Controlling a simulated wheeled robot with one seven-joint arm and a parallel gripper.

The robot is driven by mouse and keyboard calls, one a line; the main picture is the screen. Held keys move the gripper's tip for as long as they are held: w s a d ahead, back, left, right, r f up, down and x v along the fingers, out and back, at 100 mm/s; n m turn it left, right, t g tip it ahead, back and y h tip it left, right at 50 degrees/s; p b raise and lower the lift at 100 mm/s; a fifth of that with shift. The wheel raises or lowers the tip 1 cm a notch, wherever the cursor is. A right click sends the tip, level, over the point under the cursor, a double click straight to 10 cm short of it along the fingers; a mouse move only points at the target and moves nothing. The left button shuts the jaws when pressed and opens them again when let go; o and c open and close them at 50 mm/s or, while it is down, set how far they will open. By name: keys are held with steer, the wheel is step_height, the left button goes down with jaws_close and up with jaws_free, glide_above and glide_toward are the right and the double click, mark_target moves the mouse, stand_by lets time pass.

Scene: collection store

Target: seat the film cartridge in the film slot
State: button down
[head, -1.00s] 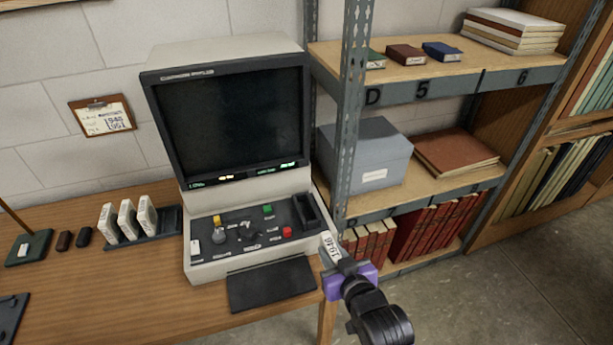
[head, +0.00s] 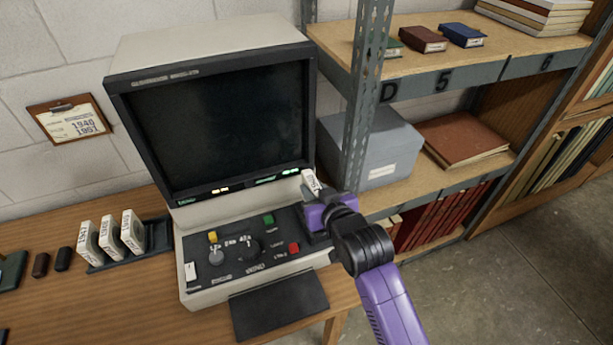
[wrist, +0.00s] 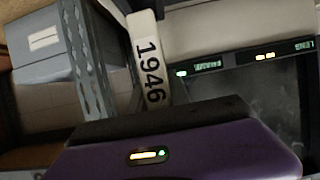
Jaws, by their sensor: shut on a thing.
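My purple gripper (head: 318,208) is shut on a white film cartridge (head: 312,181), which sticks up from its jaws. In the wrist view the cartridge (wrist: 149,62) shows the label 1946. The gripper is over the right side of the microfilm reader's control panel (head: 222,288), just below the right end of the screen (head: 225,125). The film slot at the panel's right end is hidden behind my gripper and arm. I cannot tell whether the cartridge touches the reader.
Several white cartridges (head: 132,232) stand in a dark rack (head: 160,238) left of the reader. A steel shelf post (head: 366,90) and a grey box (head: 378,140) stand close to the right of my gripper. A dark flat plate (head: 278,305) lies before the panel.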

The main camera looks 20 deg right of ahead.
steer(key=shift+w+f, duration=0.1)
steer(key=shift+f, duration=0.15)
step_height(320, 180, down, 5)
steer(key=b, duration=0.5)
steer(key=shift+f, duration=0.1)
stand_by(1.2)
steer(key=shift+f, duration=0.6)
stand_by(0.4)
steer(key=c, duration=1.5)
jaws_free()
steer(key=shift+p+v, duration=1)
steer(key=shift+v, duration=0.5)
steer(key=shift+p+v, duration=2.35)
steer(key=shift+v, duration=1.65)
